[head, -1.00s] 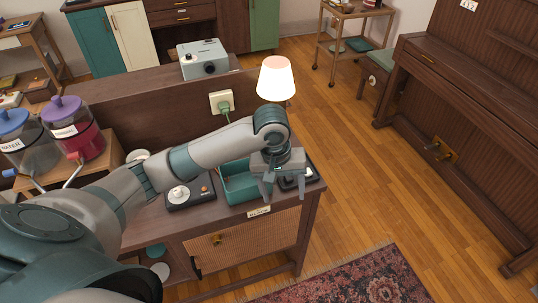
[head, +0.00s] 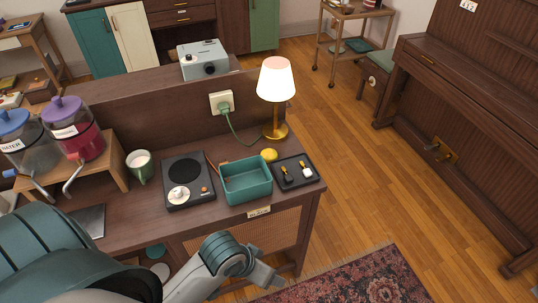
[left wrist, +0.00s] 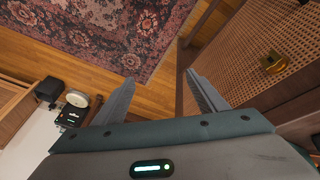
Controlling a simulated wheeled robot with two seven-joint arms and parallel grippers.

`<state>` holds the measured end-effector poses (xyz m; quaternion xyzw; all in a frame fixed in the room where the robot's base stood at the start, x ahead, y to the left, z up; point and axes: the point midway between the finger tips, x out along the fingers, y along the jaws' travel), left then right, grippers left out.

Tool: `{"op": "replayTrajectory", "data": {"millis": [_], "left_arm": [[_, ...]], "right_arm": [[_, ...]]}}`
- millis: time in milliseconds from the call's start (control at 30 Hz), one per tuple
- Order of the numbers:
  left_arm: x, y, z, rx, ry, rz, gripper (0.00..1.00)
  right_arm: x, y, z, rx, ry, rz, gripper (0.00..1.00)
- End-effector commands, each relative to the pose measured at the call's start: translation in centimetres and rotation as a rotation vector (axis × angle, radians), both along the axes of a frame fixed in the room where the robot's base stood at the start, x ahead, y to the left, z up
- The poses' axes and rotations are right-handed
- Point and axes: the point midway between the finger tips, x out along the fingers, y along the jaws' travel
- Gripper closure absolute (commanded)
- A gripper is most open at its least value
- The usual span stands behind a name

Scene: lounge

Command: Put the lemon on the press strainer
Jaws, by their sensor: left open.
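A yellow lemon (head: 269,155) rests on the wooden cabinet top (head: 120,228), just behind the teal bin (head: 247,197); its lower part is partly hidden by the bin's rim. A dark flat device (head: 188,170) left of the bin carries a small white round piece (head: 179,194); I cannot tell whether this is the press strainer. My left gripper (head: 272,278) is low in front of the cabinet, below and away from the lemon. In the left wrist view the same gripper (left wrist: 162,82) has its fingers apart with nothing between them. My right gripper is not in view.
A black tray (head: 313,177) with small brushes stands right of the bin. A lit lamp (head: 276,85) stands behind the lemon. A mug (head: 140,166) and drink dispensers (head: 80,130) are at left. The patterned rug (left wrist: 95,35) lies on the floor below my gripper.

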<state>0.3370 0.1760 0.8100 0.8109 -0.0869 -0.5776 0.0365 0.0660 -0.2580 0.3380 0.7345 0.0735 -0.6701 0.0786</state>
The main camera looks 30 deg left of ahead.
Motion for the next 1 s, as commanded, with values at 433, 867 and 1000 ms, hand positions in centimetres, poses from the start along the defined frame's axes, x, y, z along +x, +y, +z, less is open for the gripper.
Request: {"op": "replayTrajectory", "data": {"millis": [433,867,1000], "left_arm": [[-5.7,3.6,-2.1,0.144,0.003,-0.048,0.34],[-6.1,4.6,-10.7,0.198,0.041,-0.077,0.34],[-5.9,4.5,-14.4,0.198,0.054,-0.080,0.34]], "right_arm": [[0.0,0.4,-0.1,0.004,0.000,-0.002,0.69],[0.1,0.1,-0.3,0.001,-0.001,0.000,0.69],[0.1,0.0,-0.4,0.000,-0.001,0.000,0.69]]}}
